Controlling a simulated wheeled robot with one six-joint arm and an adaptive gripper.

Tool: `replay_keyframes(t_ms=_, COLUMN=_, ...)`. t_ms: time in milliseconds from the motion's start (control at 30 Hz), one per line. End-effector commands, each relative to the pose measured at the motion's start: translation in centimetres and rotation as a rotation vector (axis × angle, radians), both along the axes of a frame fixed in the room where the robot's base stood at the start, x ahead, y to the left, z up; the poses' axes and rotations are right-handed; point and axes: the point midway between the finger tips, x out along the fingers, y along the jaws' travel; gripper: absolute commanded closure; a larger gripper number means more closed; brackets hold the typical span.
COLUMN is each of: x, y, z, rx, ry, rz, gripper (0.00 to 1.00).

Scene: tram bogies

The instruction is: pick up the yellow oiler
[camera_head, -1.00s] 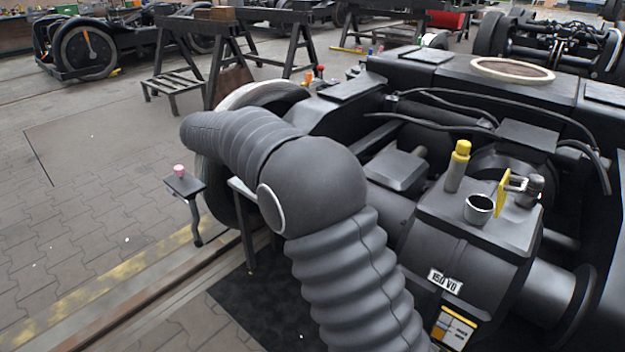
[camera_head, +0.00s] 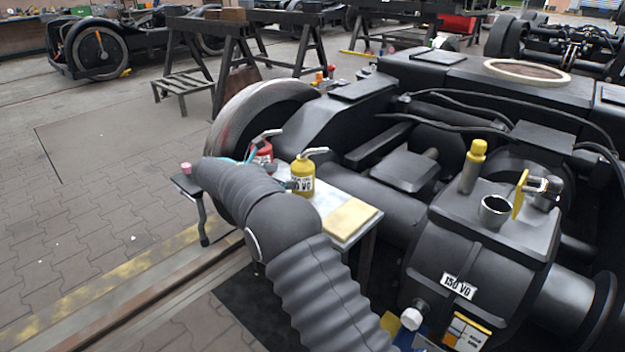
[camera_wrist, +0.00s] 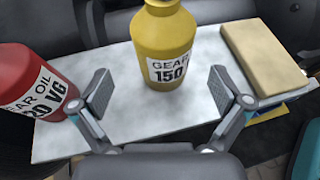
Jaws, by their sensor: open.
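The yellow oiler (camera_head: 303,179) stands upright on a small pale table (camera_head: 322,212) beside the bogie. The fingers are open and empty; I see no contact with the oiler. Its top is cut off in that view. In the head view my arm hides most of my gripper.
A red oiler (camera_head: 263,152) stands left of the yellow one; it also shows by the left finger in the wrist view (camera_wrist: 32,85). A tan block (camera_wrist: 263,52) lies at the table's right side. The black bogie (camera_head: 400,210) borders the table on the right.

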Motion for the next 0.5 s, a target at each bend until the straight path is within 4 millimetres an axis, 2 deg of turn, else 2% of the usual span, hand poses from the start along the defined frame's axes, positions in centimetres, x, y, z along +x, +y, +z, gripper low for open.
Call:
replay_keyframes(t_ms=333, x=1.2, y=-1.7, z=-0.8, rx=0.001, ry=0.000, rz=0.000, gripper=0.00)
replay_keyframes(t_ms=500, x=2.2, y=-3.6, z=-1.4, rx=0.000, ry=0.000, rz=-0.003, gripper=0.00)
